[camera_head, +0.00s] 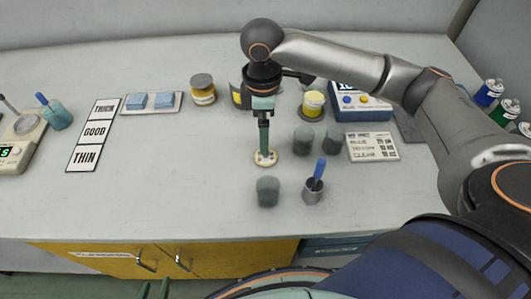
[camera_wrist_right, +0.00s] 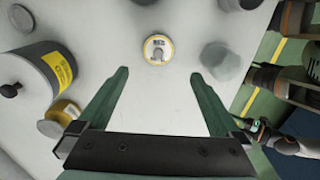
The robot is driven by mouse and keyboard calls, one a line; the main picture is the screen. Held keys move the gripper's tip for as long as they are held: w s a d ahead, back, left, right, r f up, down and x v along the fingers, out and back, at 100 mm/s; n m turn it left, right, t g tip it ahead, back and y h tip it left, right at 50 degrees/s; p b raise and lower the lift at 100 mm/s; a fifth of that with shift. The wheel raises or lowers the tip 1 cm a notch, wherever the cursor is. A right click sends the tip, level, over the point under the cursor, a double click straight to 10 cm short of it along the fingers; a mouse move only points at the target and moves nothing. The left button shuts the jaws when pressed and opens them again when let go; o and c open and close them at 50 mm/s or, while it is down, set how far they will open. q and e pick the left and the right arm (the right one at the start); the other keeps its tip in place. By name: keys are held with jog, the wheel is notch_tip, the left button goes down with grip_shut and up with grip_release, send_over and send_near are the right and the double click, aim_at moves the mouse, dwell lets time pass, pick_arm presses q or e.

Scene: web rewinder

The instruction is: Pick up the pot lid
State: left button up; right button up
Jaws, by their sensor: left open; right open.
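A small round cream disc with a yellowish rim (camera_head: 265,157), which looks like the pot lid, lies flat on the bench. In the right wrist view the disc (camera_wrist_right: 157,50) has a grey raised middle and sits just beyond and between the fingertips. My right gripper (camera_head: 264,148) points down over it, open; its two green fingers (camera_wrist_right: 160,76) are spread and empty. Whether the fingertips touch the bench is unclear. Only two green fingertips of my left gripper (camera_head: 155,290) show, apart, at the bottom edge, below the bench front.
A dark pot with a yellow label (camera_wrist_right: 40,75) stands close beside the right gripper. Grey cups (camera_head: 268,191), a cup with a blue-handled tool (camera_head: 313,190) and a yellow-labelled tin (camera_head: 313,104) stand near. The bench's left middle is clear.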

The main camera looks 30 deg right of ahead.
notch_tip(320, 180, down, 4)
jog(key=shift+f, duration=0.15)
jog(key=f, duration=0.3)
jog(key=f+b, duration=0.1)
jog(key=shift+d+f, duration=0.2)
jog(key=shift+d, duration=0.15)
jog(key=shift+f, duration=0.3)
jog(key=shift+c, duration=0.2)
jog(key=c, duration=1.3)
jog(key=shift+r, duration=0.15)
